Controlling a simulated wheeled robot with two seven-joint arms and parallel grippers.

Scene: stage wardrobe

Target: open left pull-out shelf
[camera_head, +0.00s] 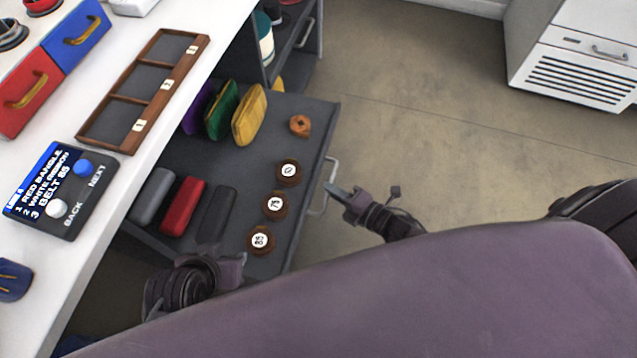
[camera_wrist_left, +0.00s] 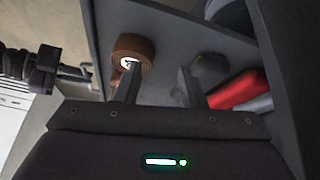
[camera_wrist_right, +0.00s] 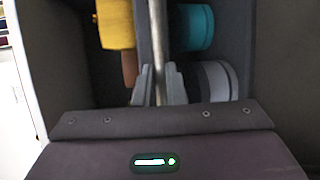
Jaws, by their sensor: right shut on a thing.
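The grey pull-out shelf (camera_head: 245,150) stands drawn out from under the white counter. Its metal bar handle (camera_head: 331,182) is on the front edge. My right gripper (camera_head: 335,191) is at this handle. In the right wrist view the bar (camera_wrist_right: 157,60) runs between its fingers (camera_wrist_right: 157,85), and they are shut on it. My left gripper (camera_head: 243,258) is by the shelf's near front corner. In the left wrist view its fingers (camera_wrist_left: 158,85) are apart and empty, with a brown belt roll (camera_wrist_left: 133,47) just beyond.
The shelf bears several rolled belts (camera_head: 274,206), a red case (camera_head: 183,206), grey and dark cases, and green and yellow purses (camera_head: 249,115). Another unit with a handle (camera_head: 305,33) is behind. The counter (camera_head: 150,190) bears a divided tray and a display panel. Floor to the right is clear.

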